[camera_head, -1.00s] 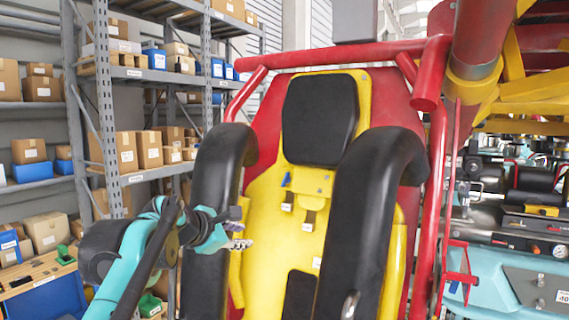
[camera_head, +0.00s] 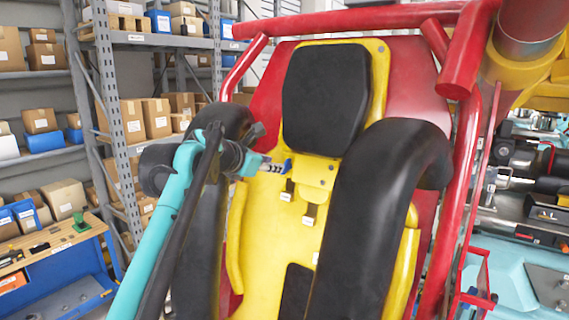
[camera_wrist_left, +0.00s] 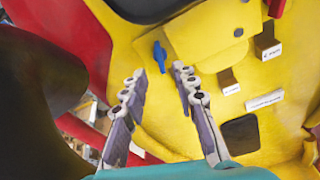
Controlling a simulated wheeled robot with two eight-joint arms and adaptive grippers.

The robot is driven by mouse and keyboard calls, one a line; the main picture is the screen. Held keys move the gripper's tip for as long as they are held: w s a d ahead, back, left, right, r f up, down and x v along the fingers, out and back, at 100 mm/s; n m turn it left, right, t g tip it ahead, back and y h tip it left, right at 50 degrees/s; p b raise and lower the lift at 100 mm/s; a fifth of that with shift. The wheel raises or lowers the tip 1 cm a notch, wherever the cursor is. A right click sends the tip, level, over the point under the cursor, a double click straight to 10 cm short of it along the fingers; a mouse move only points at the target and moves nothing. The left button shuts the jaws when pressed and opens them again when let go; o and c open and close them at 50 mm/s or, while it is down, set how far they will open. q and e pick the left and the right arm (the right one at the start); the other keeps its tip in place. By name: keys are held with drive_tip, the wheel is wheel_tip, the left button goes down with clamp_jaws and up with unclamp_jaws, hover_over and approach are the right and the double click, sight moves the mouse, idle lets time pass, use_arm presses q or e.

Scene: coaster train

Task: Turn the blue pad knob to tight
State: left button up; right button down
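The blue pad knob (camera_head: 287,166) sits on the yellow seat back (camera_head: 262,218), below the black head pad (camera_head: 325,98). In the left wrist view the knob (camera_wrist_left: 160,56) stands upright on the yellow panel, just beyond the fingertips. My left gripper (camera_head: 270,167) comes in from the left and points at the knob; its fingers stand apart in the left wrist view (camera_wrist_left: 156,70), with nothing between them. The fingertips look close to the knob but short of it. My right gripper is not in view.
Black shoulder restraints (camera_head: 382,200) flank the seat back, and my left arm reaches across the left one. Two small labelled levers (camera_head: 309,214) are below the knob. A red tube frame (camera_head: 470,130) borders the right. Shelves with boxes (camera_head: 130,122) stand at the left.

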sight(287, 167)
use_arm(q)
drive_tip(key=p+x, duration=0.1)
drive_tip(key=x, duration=0.5)
drive_tip(key=shift+w, duration=0.2)
drive_tip(key=shift+f, duration=0.15)
drive_tip(key=shift+d, duration=0.1)
clamp_jaws()
